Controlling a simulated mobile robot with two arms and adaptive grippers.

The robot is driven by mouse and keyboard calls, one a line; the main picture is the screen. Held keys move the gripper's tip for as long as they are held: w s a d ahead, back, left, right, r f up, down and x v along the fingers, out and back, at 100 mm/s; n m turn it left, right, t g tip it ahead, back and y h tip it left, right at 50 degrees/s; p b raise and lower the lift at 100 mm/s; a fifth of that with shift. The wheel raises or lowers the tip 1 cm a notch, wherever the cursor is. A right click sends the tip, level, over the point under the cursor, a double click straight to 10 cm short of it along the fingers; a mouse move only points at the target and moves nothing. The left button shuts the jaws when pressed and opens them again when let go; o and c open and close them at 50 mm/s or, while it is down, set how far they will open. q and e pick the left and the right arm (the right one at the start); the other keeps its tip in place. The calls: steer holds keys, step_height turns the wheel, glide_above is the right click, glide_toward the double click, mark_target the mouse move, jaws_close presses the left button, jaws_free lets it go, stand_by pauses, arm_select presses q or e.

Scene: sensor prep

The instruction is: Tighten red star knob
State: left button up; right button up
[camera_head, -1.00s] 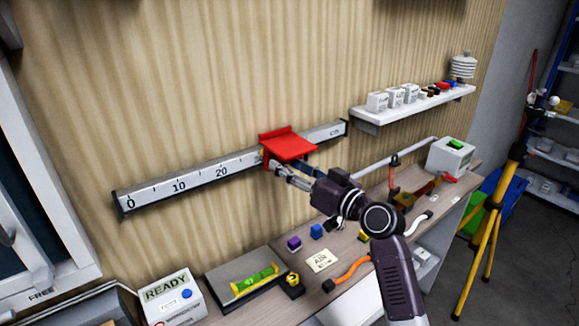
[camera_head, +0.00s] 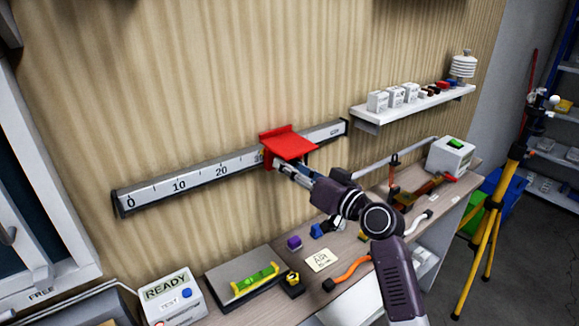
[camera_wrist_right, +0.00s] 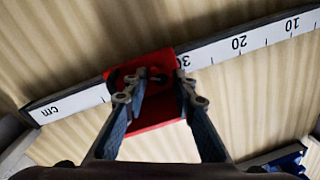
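A red carriage with a flat top plate (camera_head: 289,146) sits on the silver ruler rail (camera_head: 190,181) on the wall, just past the 30 mark. My right gripper (camera_head: 279,166) is under the carriage's front edge. In the right wrist view the right gripper (camera_wrist_right: 160,84) has its two fingers apart, one on each side of the carriage's underside (camera_wrist_right: 155,110). A small dark part shows between the fingertips; I cannot tell whether it is the star knob or whether the fingers touch it. No red star shape is clearly visible. My left gripper is not in view.
Below is a workbench with a READY box (camera_head: 173,296), a spirit level (camera_head: 255,283), a purple cube (camera_head: 294,243) and an orange-handled tool (camera_head: 346,274). A white shelf (camera_head: 413,107) with small boxes is at right. A yellow tripod (camera_head: 487,220) stands beyond the bench.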

steer(key=o, duration=0.4)
steer(key=shift+c, duration=0.2)
steer(key=v, duration=1.2)
steer(key=shift+d, duration=0.1)
